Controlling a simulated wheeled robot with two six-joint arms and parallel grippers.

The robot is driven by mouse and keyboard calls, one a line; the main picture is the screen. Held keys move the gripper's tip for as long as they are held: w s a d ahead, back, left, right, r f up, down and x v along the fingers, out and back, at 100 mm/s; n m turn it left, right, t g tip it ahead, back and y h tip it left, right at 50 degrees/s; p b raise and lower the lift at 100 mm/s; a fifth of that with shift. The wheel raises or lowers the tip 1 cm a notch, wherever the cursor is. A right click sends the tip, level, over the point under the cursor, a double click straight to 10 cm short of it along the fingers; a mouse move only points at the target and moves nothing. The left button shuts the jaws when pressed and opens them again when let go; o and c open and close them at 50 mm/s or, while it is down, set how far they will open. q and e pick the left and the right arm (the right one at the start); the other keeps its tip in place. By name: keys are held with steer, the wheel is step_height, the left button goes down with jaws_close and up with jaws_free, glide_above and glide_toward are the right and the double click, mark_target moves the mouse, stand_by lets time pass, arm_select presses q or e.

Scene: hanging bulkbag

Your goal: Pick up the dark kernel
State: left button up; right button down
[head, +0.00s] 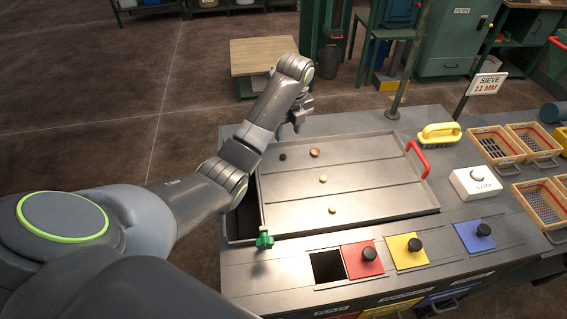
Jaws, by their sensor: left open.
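A dark kernel (283,157) lies on the grey tray (375,189) near its back left part. A brown kernel (315,152) lies to its right, and two pale kernels (323,178) lie nearer the front of the tray. My left gripper (289,128) is open above the tray's back left edge, a little behind the dark kernel in the picture. I see nothing between its fingers. My right gripper is not in view.
A red handle (417,160) stands at the tray's right end. A green knob (264,240) is at the front left. An open square hole (327,266) sits beside red (362,259), yellow (404,251) and blue (474,236) lids. A yellow brush (438,134) and baskets (496,146) stand right.

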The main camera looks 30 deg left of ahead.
arm_select(q)
steer(key=p, duration=0.1)
glide_above(283, 155)
steer(key=d, duration=0.2)
steer(key=f, duration=0.4)
steer(key=shift+s+a, duration=0.25)
steer(key=shift+f, duration=0.45)
steer(key=shift+w+a+f+p, duration=0.15)
steer(key=shift+f+p, duration=0.15)
steer(key=shift+f, duration=0.15)
steer(key=f, duration=0.2)
steer(key=a+f+p, duration=0.1)
steer(key=f, duration=0.1)
steer(key=shift+w+f, duration=0.1)
steer(key=shift+f, duration=0.25)
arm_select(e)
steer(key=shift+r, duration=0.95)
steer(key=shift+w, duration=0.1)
arm_select(q)
jaws_close()
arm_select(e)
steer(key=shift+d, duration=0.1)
